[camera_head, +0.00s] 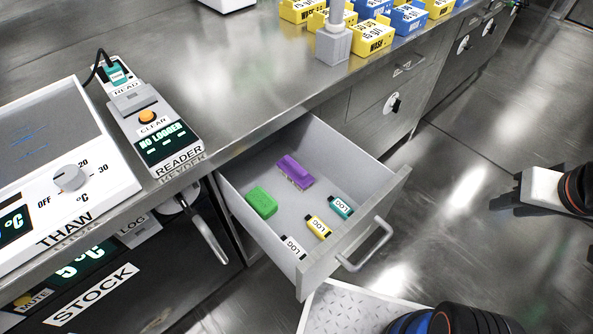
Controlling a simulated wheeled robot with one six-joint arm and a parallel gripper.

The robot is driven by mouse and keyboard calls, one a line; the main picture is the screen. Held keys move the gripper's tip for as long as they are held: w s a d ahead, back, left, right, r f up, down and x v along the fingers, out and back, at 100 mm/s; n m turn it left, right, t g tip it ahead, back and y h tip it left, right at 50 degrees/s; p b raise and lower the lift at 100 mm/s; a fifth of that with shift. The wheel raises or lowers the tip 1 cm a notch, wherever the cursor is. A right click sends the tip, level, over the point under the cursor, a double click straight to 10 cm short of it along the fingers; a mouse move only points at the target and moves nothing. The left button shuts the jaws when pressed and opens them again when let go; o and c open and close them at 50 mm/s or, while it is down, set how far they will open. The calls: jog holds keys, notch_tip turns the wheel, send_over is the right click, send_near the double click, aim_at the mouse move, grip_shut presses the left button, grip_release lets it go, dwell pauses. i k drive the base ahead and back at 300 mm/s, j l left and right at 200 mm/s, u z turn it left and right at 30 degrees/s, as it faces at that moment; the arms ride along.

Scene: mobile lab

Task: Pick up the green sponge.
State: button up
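The green sponge (262,203) lies flat on the floor of the open drawer (333,243), near its left wall. It is a small bright green block and nothing covers it. What looks like my gripper (507,190) is at the right edge, out over the floor and well to the right of the drawer. It is apart from the sponge, and nothing shows between its dark finger parts. How far its fingers are spread is unclear.
A purple brush-like block (295,171) lies behind the sponge. Teal (341,207), yellow (318,227) and white (293,247) loggers lie right and front. The drawer handle (368,248) sticks out. A reader (150,122) and thaw unit (62,165) stand on the counter.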

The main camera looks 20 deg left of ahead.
aim_at(263, 203)
jog(key=i+l, duration=0.35)
jog(key=i, duration=0.15)
jog(key=i+l, duration=0.75)
jog(key=i, duration=0.25)
jog(key=i+l+u, duration=0.7)
jog(key=u, duration=2.8)
